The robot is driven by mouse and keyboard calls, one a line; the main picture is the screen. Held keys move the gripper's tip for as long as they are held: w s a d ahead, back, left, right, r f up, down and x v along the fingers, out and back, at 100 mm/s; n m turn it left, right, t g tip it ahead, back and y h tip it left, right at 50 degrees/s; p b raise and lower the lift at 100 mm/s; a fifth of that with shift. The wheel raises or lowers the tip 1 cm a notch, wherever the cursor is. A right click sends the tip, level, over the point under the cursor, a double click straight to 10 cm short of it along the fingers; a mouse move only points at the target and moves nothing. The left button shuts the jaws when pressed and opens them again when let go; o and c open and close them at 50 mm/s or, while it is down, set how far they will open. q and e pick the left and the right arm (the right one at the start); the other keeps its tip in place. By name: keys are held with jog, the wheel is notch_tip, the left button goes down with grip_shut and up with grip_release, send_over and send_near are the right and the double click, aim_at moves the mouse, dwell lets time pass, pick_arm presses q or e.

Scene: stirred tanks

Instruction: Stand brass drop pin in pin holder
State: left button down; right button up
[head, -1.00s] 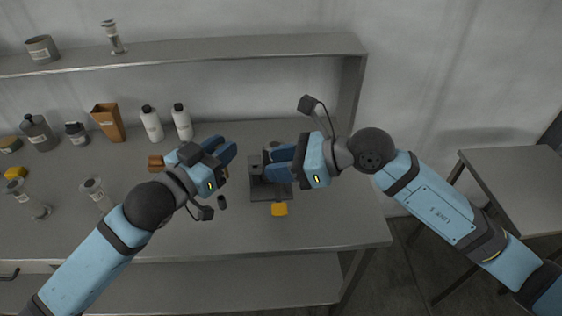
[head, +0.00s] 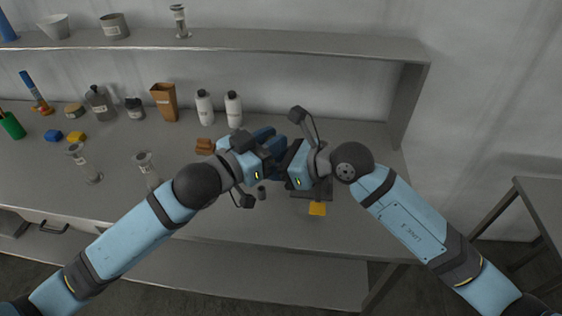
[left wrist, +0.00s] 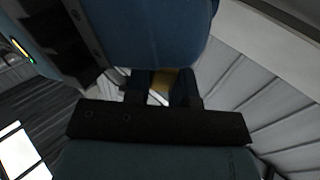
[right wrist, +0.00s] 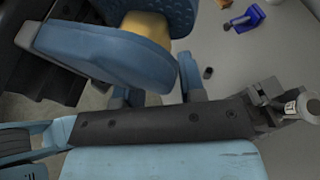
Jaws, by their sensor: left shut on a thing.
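My left gripper (head: 274,143) is shut on a tan-yellow piece, apparently the brass drop pin (left wrist: 162,80), mostly hidden between its fingers. The pin also shows in the right wrist view (right wrist: 148,28), between blue finger pads. My right gripper (right wrist: 152,85) faces the left one, very close to it. Its fingers stand apart around the left gripper's fingers; whether they touch the pin is hidden. A small dark cylinder (head: 261,192), possibly the pin holder, stands on the bench below the grippers. It also shows in the right wrist view (right wrist: 208,73).
A dark grey stand (head: 322,194) is partly hidden behind my right gripper, with a yellow pad (head: 317,208) in front. A brown block (head: 205,146) and two white bottles (head: 233,110) stand behind. A glass cylinder (head: 146,168) stands near my left arm.

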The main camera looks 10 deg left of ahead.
jog(key=shift+c, duration=0.5)
grip_shut()
pick_arm(q)
jog(key=c, duration=0.9)
grip_release()
